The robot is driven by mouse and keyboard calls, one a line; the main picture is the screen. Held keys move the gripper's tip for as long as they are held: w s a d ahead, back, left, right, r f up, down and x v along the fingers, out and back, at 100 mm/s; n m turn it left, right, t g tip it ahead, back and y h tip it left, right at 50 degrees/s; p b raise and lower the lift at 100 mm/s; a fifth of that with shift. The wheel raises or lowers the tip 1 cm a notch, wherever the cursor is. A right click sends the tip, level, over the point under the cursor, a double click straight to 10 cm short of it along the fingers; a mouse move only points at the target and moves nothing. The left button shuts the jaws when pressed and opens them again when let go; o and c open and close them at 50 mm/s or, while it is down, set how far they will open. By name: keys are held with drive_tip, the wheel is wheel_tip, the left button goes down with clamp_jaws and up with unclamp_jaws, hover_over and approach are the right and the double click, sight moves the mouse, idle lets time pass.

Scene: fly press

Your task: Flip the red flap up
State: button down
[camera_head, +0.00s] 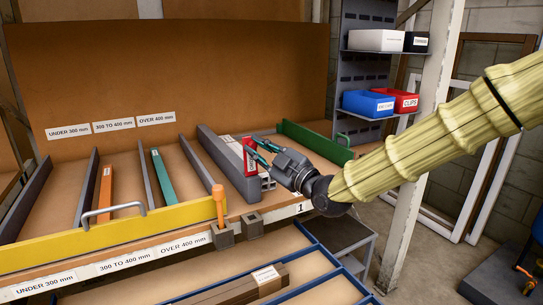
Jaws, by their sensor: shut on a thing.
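The red flap (249,162) is a small red plate with a white label, at the near right end of a long grey rail (223,155) on the bench. Its red face is turned towards me and looks roughly upright; its hinge cannot be made out. My gripper (255,150), dark with teal fingers, reaches in from the right. Its fingertips are shut on the flap at the upper right edge. The fingers hide part of that edge.
A yellow front board (130,232) with a grey handle and an orange peg (219,205) stands at the left. A green rail (315,145) lies behind my gripper. A white post (415,150) stands right. Blue-edged trays (300,270) are below.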

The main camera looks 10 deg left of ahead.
drive_tip(key=shift+s+d+f, duration=0.2)
drive_tip(key=shift+s+f, duration=0.05)
drive_tip(key=shift+s, duration=0.05)
drive_tip(key=shift+f, duration=0.1)
drive_tip(key=c, duration=1.3)
unclamp_jaws()
drive_tip(key=shift+c, duration=0.2)
drive_tip(key=shift+d, duration=0.1)
drive_tip(key=v, duration=1.2)
drive_tip(key=shift+s, duration=0.15)
